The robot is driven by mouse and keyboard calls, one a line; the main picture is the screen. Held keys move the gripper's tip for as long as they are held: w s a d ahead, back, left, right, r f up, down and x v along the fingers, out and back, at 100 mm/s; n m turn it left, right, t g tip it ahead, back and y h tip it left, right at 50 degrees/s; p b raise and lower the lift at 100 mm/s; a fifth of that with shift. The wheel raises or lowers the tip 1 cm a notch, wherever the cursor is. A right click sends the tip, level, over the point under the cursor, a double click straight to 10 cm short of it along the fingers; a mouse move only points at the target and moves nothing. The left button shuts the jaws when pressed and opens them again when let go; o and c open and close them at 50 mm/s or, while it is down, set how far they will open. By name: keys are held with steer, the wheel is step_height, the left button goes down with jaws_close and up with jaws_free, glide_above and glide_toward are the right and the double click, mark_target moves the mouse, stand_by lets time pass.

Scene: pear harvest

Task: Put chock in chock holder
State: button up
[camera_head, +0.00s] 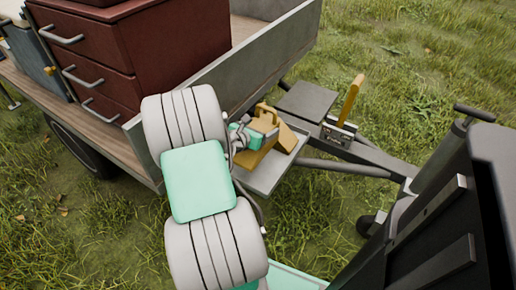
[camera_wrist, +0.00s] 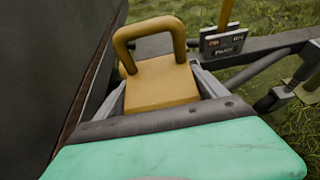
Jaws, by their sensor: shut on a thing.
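The chock (camera_wrist: 158,84) is a yellow-orange block with a loop handle on top. In the wrist view it sits between the two grey fingers of my gripper (camera_wrist: 160,92), which is shut on it. In the head view the chock (camera_head: 264,123) is at the end of my gripper (camera_head: 246,137), over or in a grey metal tray on the trailer's drawbar, which looks like the chock holder (camera_head: 263,181). More yellow shows just right of the chock's body; I cannot tell if it is a second chock. My gripper and arm partly hide the holder, and contact with it is unclear.
The trailer's grey side wall (camera_head: 255,55) stands close behind my gripper, with a dark red drawer cabinet (camera_head: 150,45) on the bed. A yellow lever (camera_head: 351,97) rises from the drawbar on the right. Grass lies around.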

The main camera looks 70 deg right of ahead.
steer(key=f+b, duration=0.3)
steer(key=f, duration=0.5)
steer(key=shift+w+f, duration=0.2)
steer(key=shift+r, duration=0.15)
steer(key=o, duration=2)
steer(key=shift+a+f, duration=0.1)
steer(key=shift+f, duration=0.15)
